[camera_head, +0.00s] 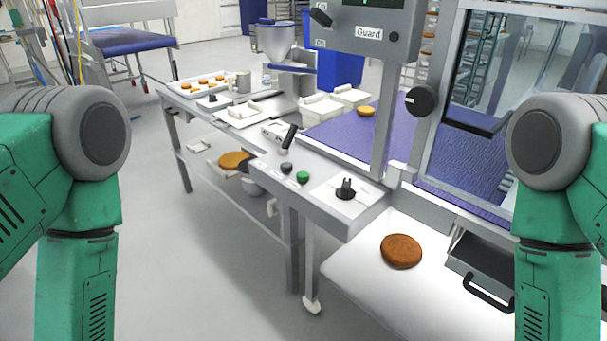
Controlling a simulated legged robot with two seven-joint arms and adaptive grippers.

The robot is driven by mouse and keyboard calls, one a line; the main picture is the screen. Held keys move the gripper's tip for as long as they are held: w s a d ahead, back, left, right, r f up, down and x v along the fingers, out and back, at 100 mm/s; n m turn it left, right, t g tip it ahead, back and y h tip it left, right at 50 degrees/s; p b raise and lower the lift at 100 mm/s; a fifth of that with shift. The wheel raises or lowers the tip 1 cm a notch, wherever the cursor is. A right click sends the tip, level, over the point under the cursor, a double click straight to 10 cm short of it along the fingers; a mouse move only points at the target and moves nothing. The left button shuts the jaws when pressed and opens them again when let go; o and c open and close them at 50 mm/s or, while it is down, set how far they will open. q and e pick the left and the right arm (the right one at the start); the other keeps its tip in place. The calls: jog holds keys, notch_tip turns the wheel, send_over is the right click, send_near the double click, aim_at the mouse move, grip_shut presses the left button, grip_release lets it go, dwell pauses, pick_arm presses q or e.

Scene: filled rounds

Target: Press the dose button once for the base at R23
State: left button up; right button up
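A grey control panel (330,205) in the middle carries a green button (303,176), a black button (286,168), a black lever (289,137) and a black rotary knob (346,188). I cannot read which control is the dose button. A hopper (276,42) stands on the bench behind. A small golden round (366,111) lies on the purple belt, and a larger brown round (401,251) lies on the white surface at the front right. No R23 mark is readable. My two green arms show at the left and right edges; both grippers are out of view.
A tray (181,92) of several small rounds sits at the bench's far end. White bins (322,107) stand beside the belt. A guard frame with a clear panel (505,95) rises at the right, above a black-handled drawer (487,265). The floor at the left is clear.

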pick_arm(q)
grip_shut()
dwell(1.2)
